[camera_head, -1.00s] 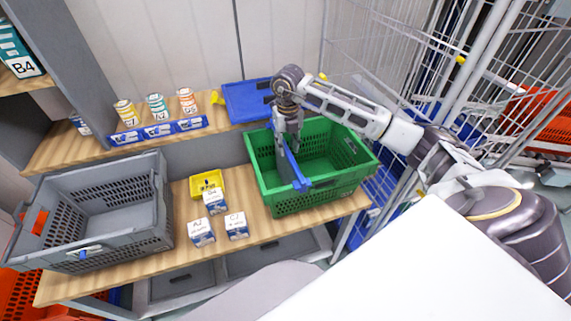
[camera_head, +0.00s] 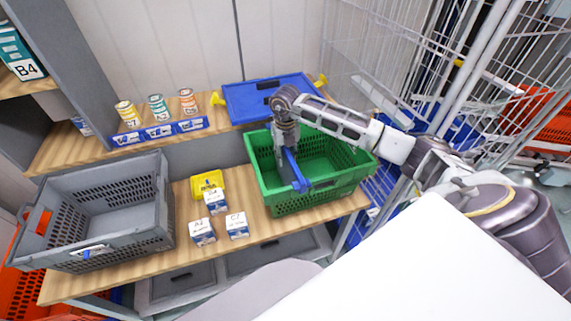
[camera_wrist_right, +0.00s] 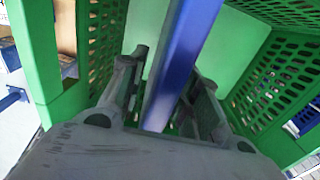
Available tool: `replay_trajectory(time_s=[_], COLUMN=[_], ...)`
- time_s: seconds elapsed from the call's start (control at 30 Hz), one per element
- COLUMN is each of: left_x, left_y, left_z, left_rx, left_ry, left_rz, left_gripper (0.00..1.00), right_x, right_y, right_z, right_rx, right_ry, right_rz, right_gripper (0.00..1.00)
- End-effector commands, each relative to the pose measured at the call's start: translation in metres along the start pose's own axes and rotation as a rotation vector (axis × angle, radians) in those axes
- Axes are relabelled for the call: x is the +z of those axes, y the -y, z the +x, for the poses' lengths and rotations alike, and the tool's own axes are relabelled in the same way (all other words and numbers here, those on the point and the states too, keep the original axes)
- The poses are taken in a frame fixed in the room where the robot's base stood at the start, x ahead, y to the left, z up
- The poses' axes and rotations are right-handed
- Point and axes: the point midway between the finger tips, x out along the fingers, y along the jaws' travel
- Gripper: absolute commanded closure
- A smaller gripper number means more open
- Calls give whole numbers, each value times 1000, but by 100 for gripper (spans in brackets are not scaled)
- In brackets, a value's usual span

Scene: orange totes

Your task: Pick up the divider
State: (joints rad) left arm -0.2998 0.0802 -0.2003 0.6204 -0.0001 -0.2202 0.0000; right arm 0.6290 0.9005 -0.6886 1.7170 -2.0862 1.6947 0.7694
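The divider (camera_head: 297,176) is a thin blue panel standing upright inside the green basket (camera_head: 318,197), with a short blue foot or tab at its near lower end. In the right wrist view the divider (camera_wrist_right: 180,65) runs as a blue bar between my right gripper's fingers (camera_wrist_right: 166,92). The fingers are spread, one on each side, with a gap visible beside the bar. In the head view my right gripper (camera_head: 286,140) points down into the basket over the divider's far upper part, partly hiding it. My left gripper is not in view.
A grey crate (camera_head: 150,238) stands left on the wooden shelf. Between the crates are a yellow bin (camera_head: 208,184) and small white-blue boxes (camera_head: 237,226). Behind are a blue lid-like panel (camera_head: 255,98) and several cans (camera_head: 157,107). A wire cage (camera_head: 400,60) stands at the right.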

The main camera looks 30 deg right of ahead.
Motion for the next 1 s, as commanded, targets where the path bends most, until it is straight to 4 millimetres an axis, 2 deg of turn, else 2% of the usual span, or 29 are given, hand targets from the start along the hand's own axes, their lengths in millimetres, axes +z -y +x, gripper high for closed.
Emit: replay_trajectory(time_s=[0.47,0.73,1.0], left_x=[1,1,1], left_y=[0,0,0], left_z=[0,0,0], left_rx=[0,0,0], left_ry=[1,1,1], left_rz=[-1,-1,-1], left_gripper=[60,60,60], right_x=[0,0,0], right_y=[0,0,0], right_z=[2,2,1], right_rx=[-1,-1,-1], right_ry=[0,0,1], right_rz=[0,0,0], right_gripper=[68,100,100])
